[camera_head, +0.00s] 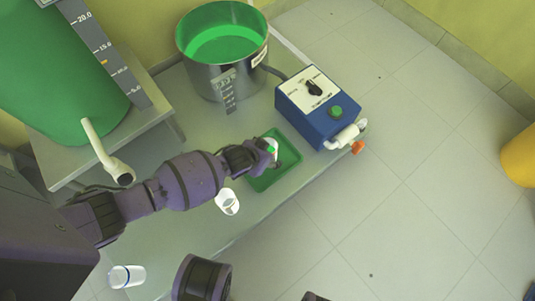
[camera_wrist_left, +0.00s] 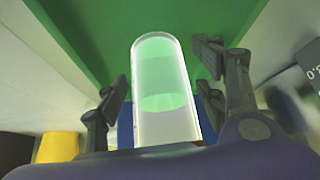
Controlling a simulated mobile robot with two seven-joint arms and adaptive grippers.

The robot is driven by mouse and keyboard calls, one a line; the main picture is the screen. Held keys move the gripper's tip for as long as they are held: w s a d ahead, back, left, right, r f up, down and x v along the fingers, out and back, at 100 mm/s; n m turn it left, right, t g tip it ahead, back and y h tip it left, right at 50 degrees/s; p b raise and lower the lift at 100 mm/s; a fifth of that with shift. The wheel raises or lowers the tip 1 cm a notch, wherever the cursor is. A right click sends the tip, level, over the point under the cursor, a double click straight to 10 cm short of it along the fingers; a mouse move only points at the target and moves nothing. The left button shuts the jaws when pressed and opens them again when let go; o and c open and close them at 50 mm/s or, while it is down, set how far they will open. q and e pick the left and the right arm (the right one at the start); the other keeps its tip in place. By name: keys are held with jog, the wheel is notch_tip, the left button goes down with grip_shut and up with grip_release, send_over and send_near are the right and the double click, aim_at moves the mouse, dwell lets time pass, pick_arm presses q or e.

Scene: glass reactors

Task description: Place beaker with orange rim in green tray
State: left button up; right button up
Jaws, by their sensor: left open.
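A clear beaker (camera_wrist_left: 165,95) is between the open fingers of my left gripper (camera_wrist_left: 165,95) in the left wrist view, with the green tray (camera_wrist_left: 80,30) behind it. In the head view this beaker (camera_head: 270,146) is inside the outline of the green tray (camera_head: 289,159), partly hidden by my left gripper (camera_head: 268,157). The fingers look apart from its sides. My right gripper cannot be made out.
A white beaker (camera_head: 227,202) stands beside my left arm on the table; a blue-rimmed beaker (camera_head: 127,276) is at lower left. A blue control box (camera_head: 318,106) stands right of the tray. A steel pot (camera_head: 222,50) with green contents and a large green vessel (camera_head: 60,75) stand behind.

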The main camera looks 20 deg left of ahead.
pick_arm(q)
jog(key=p+v, duration=0.6)
jog(key=v, duration=0.6)
pick_arm(e)
jog(key=shift+m, duration=0.3)
jog(key=r, duration=0.4)
jog(key=s+r, duration=0.1)
jog(key=shift+a+r, duration=0.2)
jog(key=shift+r, duration=0.2)
pick_arm(q)
jog(key=shift+r, duration=0.15)
pick_arm(e)
jog(key=shift+w, duration=0.25)
